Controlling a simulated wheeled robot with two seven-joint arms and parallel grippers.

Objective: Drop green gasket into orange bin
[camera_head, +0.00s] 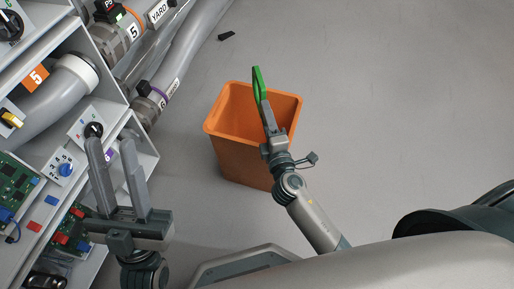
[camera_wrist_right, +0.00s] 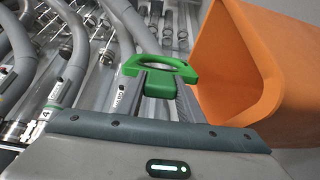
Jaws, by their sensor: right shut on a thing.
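The green gasket (camera_head: 257,84) is held in my right gripper (camera_head: 265,104), which is shut on it. In the head view the gasket overlaps the far side of the orange bin (camera_head: 238,157), and its tip reaches past the bin's far rim. In the right wrist view the green gasket (camera_wrist_right: 160,80) sits between the fingertips, and the orange bin (camera_wrist_right: 290,60) stands to the right of it. The gasket appears beside the bin opening in that view; its exact height over the rim is hard to tell. My left gripper (camera_head: 118,175) is open and empty, in front of the panel at left.
A grey rack with pipes, knobs (camera_head: 93,129) and circuit boards (camera_head: 18,185) fills the left side, close to my left gripper. A small dark piece (camera_head: 227,36) lies on the floor behind the bin. The floor right of the bin is clear.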

